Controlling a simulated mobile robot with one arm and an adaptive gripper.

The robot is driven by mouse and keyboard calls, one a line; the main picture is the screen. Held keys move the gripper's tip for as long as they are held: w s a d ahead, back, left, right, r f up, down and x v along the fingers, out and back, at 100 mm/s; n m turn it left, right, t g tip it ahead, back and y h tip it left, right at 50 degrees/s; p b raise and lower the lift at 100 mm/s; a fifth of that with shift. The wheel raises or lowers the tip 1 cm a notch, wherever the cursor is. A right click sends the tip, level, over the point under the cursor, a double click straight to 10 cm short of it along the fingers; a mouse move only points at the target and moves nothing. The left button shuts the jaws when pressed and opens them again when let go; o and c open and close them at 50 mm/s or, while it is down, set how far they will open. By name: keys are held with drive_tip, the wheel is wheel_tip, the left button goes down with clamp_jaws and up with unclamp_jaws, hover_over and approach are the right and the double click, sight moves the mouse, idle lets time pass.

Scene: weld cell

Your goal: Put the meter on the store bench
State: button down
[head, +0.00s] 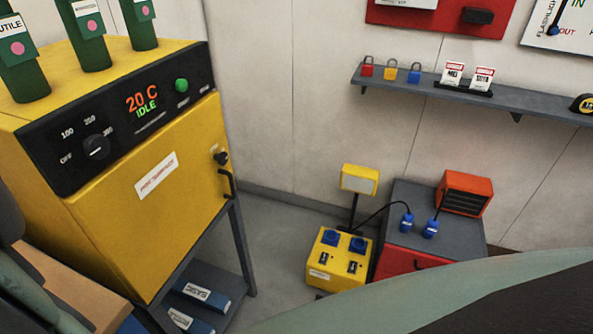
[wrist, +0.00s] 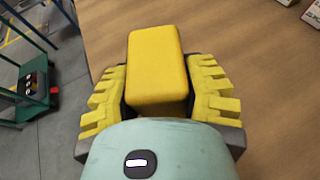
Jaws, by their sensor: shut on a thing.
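In the wrist view my gripper (wrist: 160,100) is shut on a yellow block-shaped thing (wrist: 155,62), with its ridged yellow fingers on either side of it. This is likely the meter; only its plain yellow back or side shows, with no dial or screen in sight. A brown wooden bench top (wrist: 240,60) lies below it. I cannot tell whether the yellow thing touches the bench top or is held above it, nor whether this is the store bench. The head view does not show my gripper.
In the head view a yellow oven (head: 150,180) reading "20 C IDLE" stands at the left. A yellow socket box (head: 338,262) and a red-and-grey cabinet (head: 430,225) stand by the wall under a shelf (head: 415,85). White items lie at the bench's far right in the wrist view.

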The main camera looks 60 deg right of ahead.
drive_tip(key=shift+r, duration=0.1)
drive_tip(key=c, duration=0.5)
unclamp_jaws()
drive_tip(key=shift+f, duration=0.2)
drive_tip(key=shift+r, duration=0.1)
drive_tip(key=shift+d+r, duration=0.1)
drive_tip(key=shift+d, duration=0.1)
drive_tip(key=b+v, duration=0.2)
drive_tip(key=v, duration=0.9)
drive_tip(key=shift+d, duration=0.25)
drive_tip(key=shift+r, duration=0.2)
